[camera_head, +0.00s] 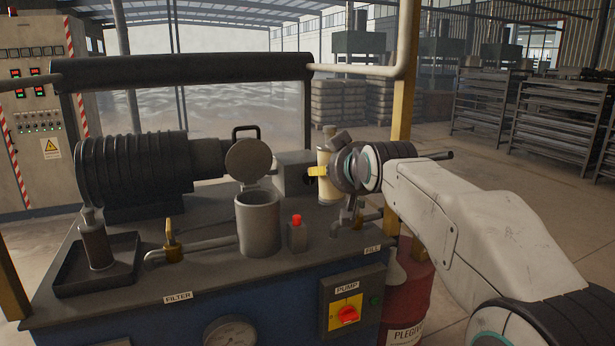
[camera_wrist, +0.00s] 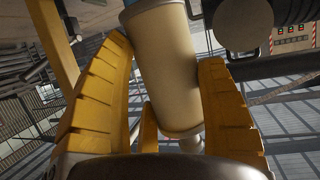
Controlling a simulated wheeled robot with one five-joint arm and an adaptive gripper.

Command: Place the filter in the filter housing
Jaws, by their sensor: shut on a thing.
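My gripper (camera_head: 320,171) is shut on a cream cylindrical filter (camera_head: 325,185), to the right of the housing in the head view. In the wrist view the filter (camera_wrist: 165,75) lies between the yellow fingers of my gripper (camera_wrist: 165,58). The filter looks about upright in the head view. The filter housing (camera_head: 258,225) is a grey upright cylinder on the machine deck. Its round lid (camera_head: 248,161) stands open above and behind the rim. The inside of the housing is mostly hidden. The filter is outside the housing and apart from it.
A red button box (camera_head: 297,235) stands right of the housing. A brass valve and pipe (camera_head: 173,250) are to its left. A dark cylinder (camera_head: 97,245) stands in a black tray (camera_head: 68,284) at far left. A ribbed motor (camera_head: 135,170) and overhead pipe (camera_head: 180,70) are behind.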

